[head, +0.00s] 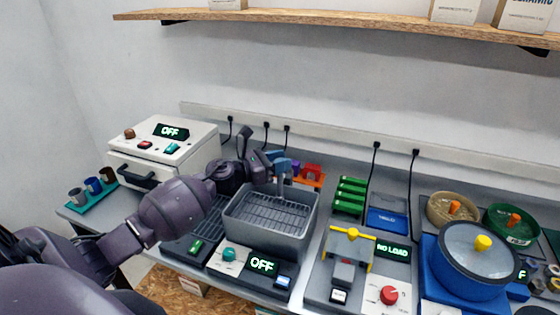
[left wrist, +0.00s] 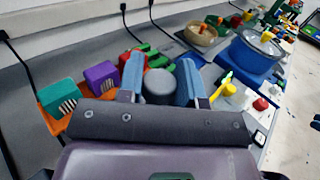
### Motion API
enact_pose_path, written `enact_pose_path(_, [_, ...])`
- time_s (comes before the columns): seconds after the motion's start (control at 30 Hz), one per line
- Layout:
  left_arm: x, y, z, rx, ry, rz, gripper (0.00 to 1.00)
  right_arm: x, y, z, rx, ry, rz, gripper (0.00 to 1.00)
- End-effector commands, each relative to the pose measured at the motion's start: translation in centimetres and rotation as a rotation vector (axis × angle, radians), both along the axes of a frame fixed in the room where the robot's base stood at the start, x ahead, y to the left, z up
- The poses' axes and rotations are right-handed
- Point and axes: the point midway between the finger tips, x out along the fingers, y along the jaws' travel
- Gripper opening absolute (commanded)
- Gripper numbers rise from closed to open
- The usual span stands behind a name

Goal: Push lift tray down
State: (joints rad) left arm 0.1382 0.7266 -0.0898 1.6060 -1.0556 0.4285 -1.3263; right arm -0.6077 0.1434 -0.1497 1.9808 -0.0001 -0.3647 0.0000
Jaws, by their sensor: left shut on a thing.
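The lift tray (head: 270,214) is a grey wire rack inside a grey open-topped tank (head: 262,238) in the head view. My left gripper (head: 284,170) is over the back right part of the tank. In the left wrist view its two blue fingers (left wrist: 161,62) are on either side of a round grey knob (left wrist: 160,87), shut on it. The arm and fingers hide most of the knob in the head view. I cannot tell how the knob joins the tray. My right gripper is in neither view.
A control panel reading OFF (head: 262,265) is at the tank's front. A white machine (head: 180,140) stands at the left. An orange rack (head: 310,182) with coloured blocks is behind the tank. A scale-like unit (head: 345,262) and a blue pot (head: 478,270) are to the right.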

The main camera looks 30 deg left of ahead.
Motion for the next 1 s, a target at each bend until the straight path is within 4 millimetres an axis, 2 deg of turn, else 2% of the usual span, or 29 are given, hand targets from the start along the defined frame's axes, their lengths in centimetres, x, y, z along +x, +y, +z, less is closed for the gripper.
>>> enact_pose_path(0.07, [0.0, 0.0, 0.0, 0.0, 0.0, 0.0, 0.0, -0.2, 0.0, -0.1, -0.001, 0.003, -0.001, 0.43])
enact_pose_path(0.33, [0.0, 0.0, -0.5, 0.0, -0.001, 0.0, 0.0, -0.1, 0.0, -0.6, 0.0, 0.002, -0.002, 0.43])
enact_pose_path(0.73, [0.0, 0.0, -4.1, 0.0, 0.001, -0.001, 0.0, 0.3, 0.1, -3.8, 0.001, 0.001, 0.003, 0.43])
enact_pose_path(1.0, [0.0, 0.0, -4.0, 0.0, 0.001, -0.001, 0.0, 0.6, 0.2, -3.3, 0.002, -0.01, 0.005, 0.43])
